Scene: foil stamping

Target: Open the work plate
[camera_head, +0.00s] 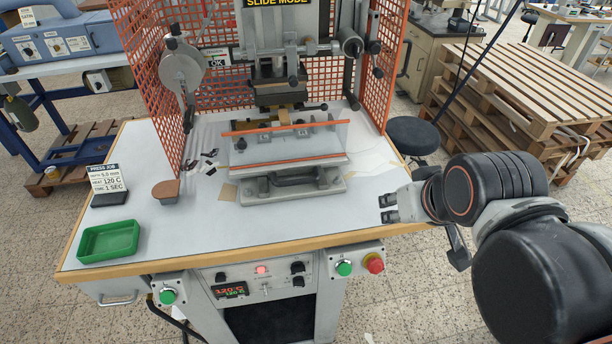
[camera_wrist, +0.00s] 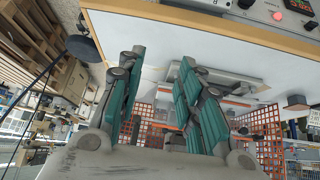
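The work plate (camera_head: 290,147) is a pale slab with orange strips along its edges, on a grey base at the front of the foil-stamping press (camera_head: 272,72). In the wrist view, the press's plate area (camera_wrist: 226,84) shows upside down, partly behind the right-hand finger. My gripper (camera_head: 389,207) is at the table's right front edge, to the right of the plate and apart from it. In the wrist view, my gripper's two green-padded fingers (camera_wrist: 161,60) are spread, with nothing between them.
Orange mesh guards (camera_head: 158,95) flank the press. A green tray (camera_head: 109,241), a job sign (camera_head: 107,180) and a brown-topped block (camera_head: 166,191) stand at the table's left. Green buttons (camera_head: 344,268) and a red stop button (camera_head: 374,263) are on the front. The table's front middle is clear.

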